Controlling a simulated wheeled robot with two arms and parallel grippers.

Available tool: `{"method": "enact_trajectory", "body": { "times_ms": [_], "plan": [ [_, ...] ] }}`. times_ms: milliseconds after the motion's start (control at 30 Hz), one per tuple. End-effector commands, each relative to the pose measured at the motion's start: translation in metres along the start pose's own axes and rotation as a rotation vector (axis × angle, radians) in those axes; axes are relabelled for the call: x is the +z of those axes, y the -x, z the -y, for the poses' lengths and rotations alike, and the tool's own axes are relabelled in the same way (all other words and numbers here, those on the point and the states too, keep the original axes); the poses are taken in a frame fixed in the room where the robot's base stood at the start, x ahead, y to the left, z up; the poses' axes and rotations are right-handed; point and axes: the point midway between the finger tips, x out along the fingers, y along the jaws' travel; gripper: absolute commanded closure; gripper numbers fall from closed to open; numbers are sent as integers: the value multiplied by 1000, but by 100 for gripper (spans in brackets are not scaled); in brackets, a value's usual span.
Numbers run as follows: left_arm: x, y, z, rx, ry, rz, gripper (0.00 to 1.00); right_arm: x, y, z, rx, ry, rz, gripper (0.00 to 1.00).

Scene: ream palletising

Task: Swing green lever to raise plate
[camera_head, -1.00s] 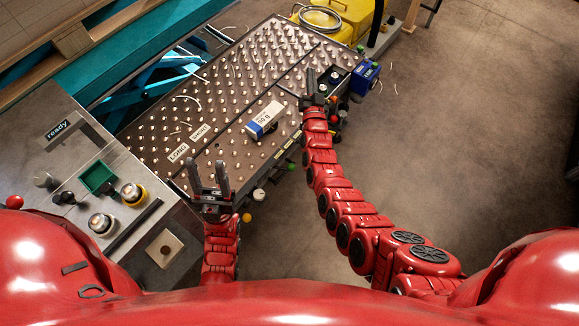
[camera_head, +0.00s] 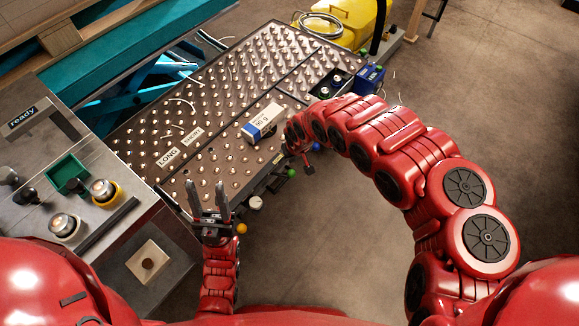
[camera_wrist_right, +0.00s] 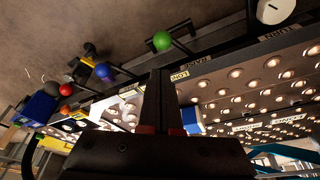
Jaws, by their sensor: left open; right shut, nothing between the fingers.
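The green lever knob (camera_head: 291,173) sticks out from the front edge of the ball-studded table (camera_head: 160,110). In the right wrist view the green knob (camera_wrist_right: 162,41) is on a dark rod, just beyond my right fingertips. My right gripper (camera_wrist_right: 163,76) is shut and empty; a gap to the knob cannot be judged. In the head view my right arm mostly hides it. My left gripper (camera_head: 207,188) is open and empty, upright by the table's front left corner. I cannot tell which part of the table is the plate.
A white and blue ream (camera_head: 264,124) lies on the table. Blue (camera_wrist_right: 104,71) and red (camera_wrist_right: 66,89) knobs show in the wrist view. A control desk (camera_head: 95,240) stands left. Open floor lies right.

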Motion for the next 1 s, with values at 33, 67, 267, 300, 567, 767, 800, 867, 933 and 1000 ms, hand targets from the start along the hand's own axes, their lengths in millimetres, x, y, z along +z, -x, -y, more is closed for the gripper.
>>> {"method": "enact_trajectory", "body": {
  "times_ms": [33, 67, 267, 300, 567, 767, 800, 867, 933, 1000],
  "plan": [
    [0, 0, 0, 0, 0, 0, 50, 0, 0, 0, -1, 0, 0, 100],
    [0, 0, 0, 0, 0, 0, 50, 0, 0, 0, -1, 0, -1, 100],
    [1, 8, 0, 0, 0, 0, 50, 2, -14, 4, -7, 0, 0, 100],
    [2, 12, -1, 0, 0, 0, 50, 2, -21, 3, -7, -1, 1, 100],
    [5, 31, -2, 0, 0, 0, 50, 1, -65, 4, -8, -2, -4, 100],
    [7, 42, -2, 0, 0, 0, 50, 1, -89, 4, -6, -1, -4, 100],
    [7, 44, -2, 0, 0, 0, 50, 0, -92, 4, -6, -1, -4, 100],
    [8, 46, -2, 0, 0, 0, 50, 0, -95, 3, -5, -1, -3, 100],
    [8, 48, -2, 0, 0, 0, 50, 0, -98, 2, -3, -1, -2, 100],
    [8, 48, -2, 0, 0, 0, 50, -1, -100, 2, -3, 0, -4, 100]
  ]
}}
